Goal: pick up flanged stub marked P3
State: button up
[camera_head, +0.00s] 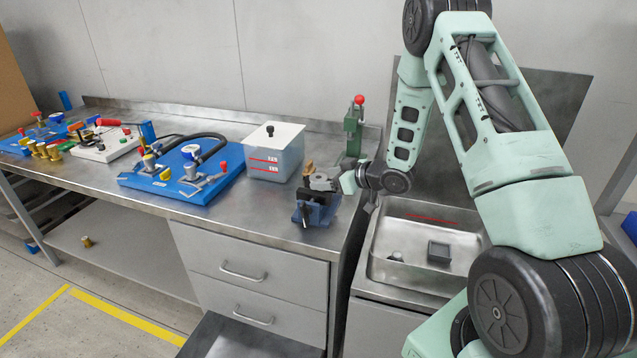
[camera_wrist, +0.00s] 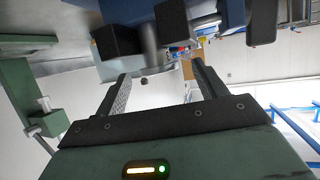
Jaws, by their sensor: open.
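My gripper (camera_head: 345,182) is at the right end of the bench, close to a blue vise (camera_head: 318,208). In the wrist view my gripper (camera_wrist: 160,84) has its two fingers apart with nothing between them. A small brass-coloured piece (camera_head: 308,168) shows at the vise, beside my gripper; I cannot tell if it is a stub. Several brass stubs (camera_head: 40,150) stand at the far left of the bench. One more brass piece (camera_head: 86,242) lies on the lower shelf. No P3 marking is legible on any of them.
A white tank (camera_head: 274,152) and a green post with a red knob (camera_head: 354,125) stand behind the vise. A blue pump board (camera_head: 182,170) lies left of it. A steel sink (camera_head: 425,240) is right of the bench. The bench front is mostly clear.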

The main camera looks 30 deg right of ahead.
aim_at(319, 178)
jog(key=x, duration=0.3)
jog(key=shift+w+p, duration=0.15)
jog(key=shift+p, duration=0.15)
jog(key=shift+c, duration=0.3)
jog(key=c, duration=1.2)
